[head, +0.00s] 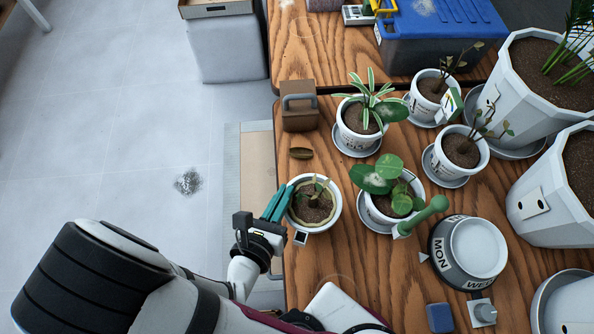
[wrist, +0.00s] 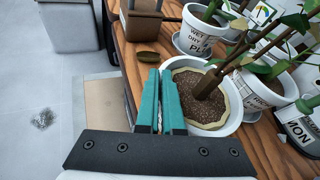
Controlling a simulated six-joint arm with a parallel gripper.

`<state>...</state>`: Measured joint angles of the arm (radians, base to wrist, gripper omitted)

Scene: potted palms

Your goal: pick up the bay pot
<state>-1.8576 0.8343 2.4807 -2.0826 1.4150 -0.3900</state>
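Several small white potted plants stand on the wooden table, and I cannot tell from their labels which is the bay pot. The nearest to my gripper is a white pot (head: 332,220) with dark soil, a pale inner lining and a thin brown-stemmed plant. It also shows in the wrist view (wrist: 236,112). My gripper (head: 281,195) has teal fingers at this pot's left rim. In the wrist view the fingers (wrist: 161,72) are close together with a narrow gap. I cannot tell whether the rim is between them. Two sparse-leaved pots (head: 425,105) (head: 470,158) stand farther right.
A round-leaved plant (head: 398,195) stands close right of the nearest pot, and a striped-leaf plant (head: 360,125) behind it. A brown block (head: 299,115) and a small brown dish (head: 301,153) lie behind the gripper. Large white planters (head: 555,215) fill the right.

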